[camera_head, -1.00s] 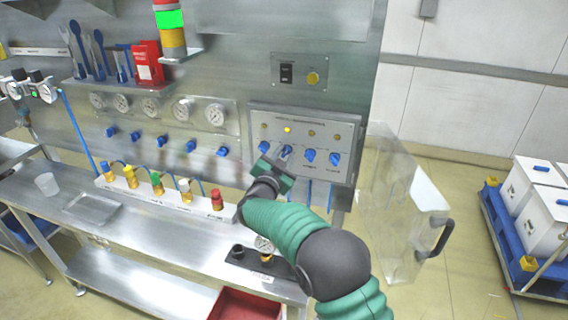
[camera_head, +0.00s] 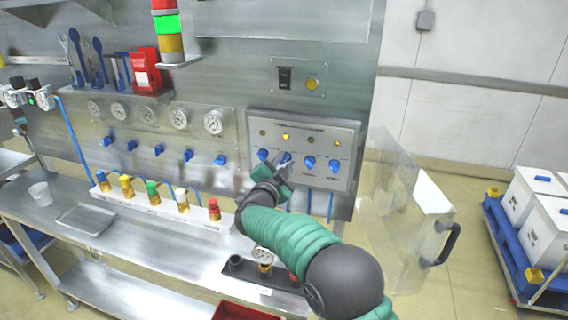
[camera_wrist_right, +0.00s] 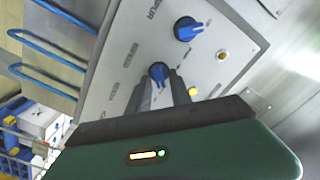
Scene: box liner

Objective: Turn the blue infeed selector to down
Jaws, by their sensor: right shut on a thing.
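The selector panel (camera_head: 350,130) has a row of blue knobs with a lamp above each. The blue infeed selector (camera_head: 286,157) is the second knob from the left, under the lit yellow lamp (camera_head: 285,136). It also shows in the right wrist view (camera_wrist_right: 158,70), beside a label that seems to read INFEED. My right gripper (camera_head: 283,166) reaches up to it from below. In the wrist view the grey fingers of my right gripper (camera_wrist_right: 162,92) are shut on this knob, hiding part of it. Its exact pointing direction is hard to read. My left gripper is out of view.
Neighbouring blue knobs (camera_head: 263,154) and (camera_head: 309,162) sit close on both sides. A clear hinged cover (camera_head: 395,200) stands open at the panel's right. Below are a steel bench (camera_head: 150,235) and a row of coloured valves (camera_head: 154,193).

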